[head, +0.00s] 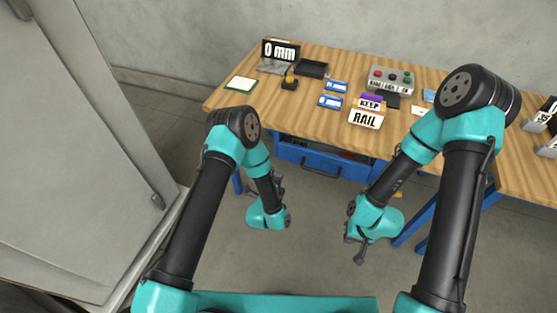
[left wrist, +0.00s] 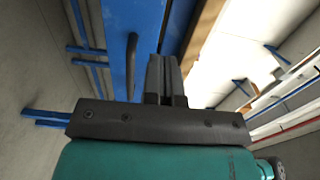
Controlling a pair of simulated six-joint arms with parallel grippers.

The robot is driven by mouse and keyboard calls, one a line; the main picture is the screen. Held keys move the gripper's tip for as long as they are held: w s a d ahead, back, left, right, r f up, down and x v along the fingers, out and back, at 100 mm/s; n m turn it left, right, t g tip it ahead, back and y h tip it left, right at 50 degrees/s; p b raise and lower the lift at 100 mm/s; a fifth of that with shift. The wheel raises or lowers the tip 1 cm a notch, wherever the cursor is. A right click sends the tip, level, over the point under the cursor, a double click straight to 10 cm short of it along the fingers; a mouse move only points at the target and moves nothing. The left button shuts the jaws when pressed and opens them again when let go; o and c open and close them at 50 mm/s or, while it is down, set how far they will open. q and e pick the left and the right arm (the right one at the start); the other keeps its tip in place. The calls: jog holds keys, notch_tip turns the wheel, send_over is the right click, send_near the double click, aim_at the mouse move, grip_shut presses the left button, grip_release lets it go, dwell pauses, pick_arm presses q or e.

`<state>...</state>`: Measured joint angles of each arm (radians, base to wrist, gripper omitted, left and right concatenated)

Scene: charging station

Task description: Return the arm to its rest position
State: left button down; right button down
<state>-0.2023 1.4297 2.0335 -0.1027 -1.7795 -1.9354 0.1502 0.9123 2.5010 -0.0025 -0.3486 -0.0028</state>
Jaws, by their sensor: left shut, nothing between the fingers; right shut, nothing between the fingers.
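My left arm is bent, with its forearm hanging down in front of the workbench (head: 330,62). My left gripper (head: 251,189) is small and partly hidden by the arm in the head view. In the left wrist view its fingers (left wrist: 165,72) are together with nothing between them. My right arm is also bent and hangs over the floor in front of the bench. My right gripper (head: 359,254) is shut and empty, low beside the bench's front. Both grippers are clear of the objects on the bench top.
A blue drawer (head: 318,161) is under the bench. The top holds a 0 MM sign (head: 281,48), a button box (head: 390,78), blue cards (head: 330,101), a KEEP block (head: 369,103) and a RAIL sign (head: 366,119). A grey cabinet (head: 75,150) stands left. Floor between the arms is clear.

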pick_arm(q)
jog(key=s+a+f+n+g+y, duration=0.1)
jog(key=s+a+n+g, duration=0.3)
jog(key=a+n+g, duration=0.15)
jog(key=s+a+f+n+g+y, duration=0.1)
jog(key=s+a+f+n+g, duration=0.1)
jog(key=s+a+n+g, duration=0.35)
jog(key=s+a+r+n+g, duration=0.1)
jog(key=s+a+n+g, duration=0.1)
jog(key=s+a+n, duration=0.2)
jog(key=s+a+r+n+g, duration=0.2)
jog(key=s+a+n, duration=0.3)
jog(key=s+n, duration=0.3)
jog(key=shift+s+r+g, duration=0.15)
jog(key=shift+s+g, duration=0.55)
jog(key=shift+s, duration=0.4)
jog(key=shift+d, duration=0.1)
